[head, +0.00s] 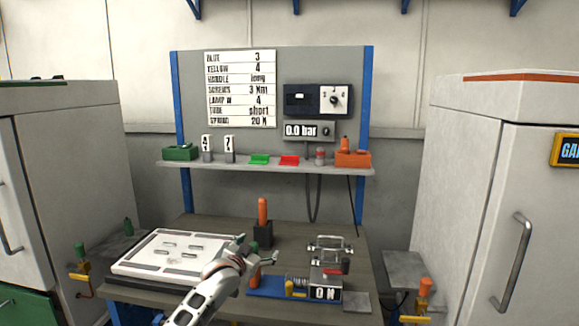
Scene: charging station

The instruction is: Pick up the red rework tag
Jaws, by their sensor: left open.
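A small flat red tag (289,160), which looks like the red rework tag, lies on the shelf of the back panel. A similar green tag (259,159) lies to its left. My left gripper (257,249) is open and empty over the workbench, in front of the black stand of an orange-handled tool. It is well below and in front of the red tag, not touching it. My right gripper is not in view.
On the bench (355,240) stand a white tray (150,266), an orange-handled tool (262,212) and a blue-based fixture (262,284).

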